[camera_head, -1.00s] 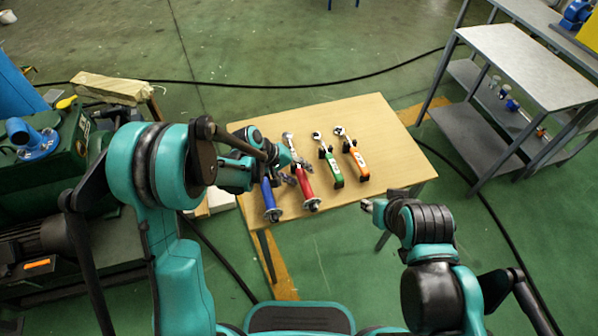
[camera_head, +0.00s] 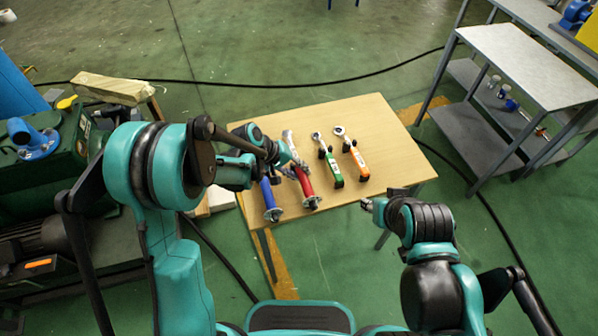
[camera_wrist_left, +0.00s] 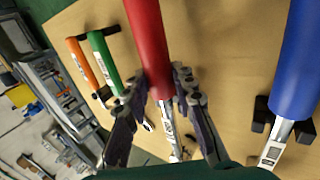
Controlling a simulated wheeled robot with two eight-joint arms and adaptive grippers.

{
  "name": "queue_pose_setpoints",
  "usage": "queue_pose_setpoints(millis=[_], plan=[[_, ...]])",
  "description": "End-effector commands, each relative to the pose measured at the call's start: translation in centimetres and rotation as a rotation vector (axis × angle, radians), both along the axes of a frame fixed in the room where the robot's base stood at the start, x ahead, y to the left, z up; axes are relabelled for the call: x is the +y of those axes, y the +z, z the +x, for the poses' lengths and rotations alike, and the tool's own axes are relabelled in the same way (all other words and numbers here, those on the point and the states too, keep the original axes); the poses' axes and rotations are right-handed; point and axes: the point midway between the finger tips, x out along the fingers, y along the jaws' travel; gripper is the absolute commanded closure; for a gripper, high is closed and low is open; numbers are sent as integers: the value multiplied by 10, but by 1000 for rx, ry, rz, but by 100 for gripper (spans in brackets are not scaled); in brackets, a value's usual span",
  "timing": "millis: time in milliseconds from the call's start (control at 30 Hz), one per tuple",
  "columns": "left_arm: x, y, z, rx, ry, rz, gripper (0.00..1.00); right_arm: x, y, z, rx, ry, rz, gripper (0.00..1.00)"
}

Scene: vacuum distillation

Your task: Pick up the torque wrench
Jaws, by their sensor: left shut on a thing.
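Several wrenches lie side by side on the wooden table (camera_head: 385,118). The red-handled wrench (camera_head: 307,189) is held by my left gripper (camera_head: 293,170), which is shut on it near the lower handle and shaft. In the left wrist view the red handle (camera_wrist_left: 151,45) runs between the two dark fingers (camera_wrist_left: 166,88). The blue-handled wrench (camera_head: 268,194) lies to its left, the green-handled one (camera_head: 334,168) and the orange-handled one (camera_head: 359,160) to its right. I cannot tell whether the red wrench is clear of the table. My right gripper (camera_head: 368,204) is by the table's front edge, its jaws too small to judge.
A grey metal shelf cart (camera_head: 525,65) stands at the right. Green machinery (camera_head: 45,190) is at the left. The table's back right part is bare. A black cable crosses the floor behind the table.

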Motion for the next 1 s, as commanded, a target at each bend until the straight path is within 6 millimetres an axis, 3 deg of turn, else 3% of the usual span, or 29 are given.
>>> queue_pose_setpoints(millis=[267, 800, 1000], plan=[[-1, 35, -3, -1, 0, -2, 100, 0, 18, 0, 0, 0, 0, 60], [-12, 88, -94, -1, -2, -1, 100, 0, 49, 0, 0, 0, 0, 60], [-14, 97, -111, -1, 0, -2, 100, 0, 54, 0, 0, 0, 0, 60]])
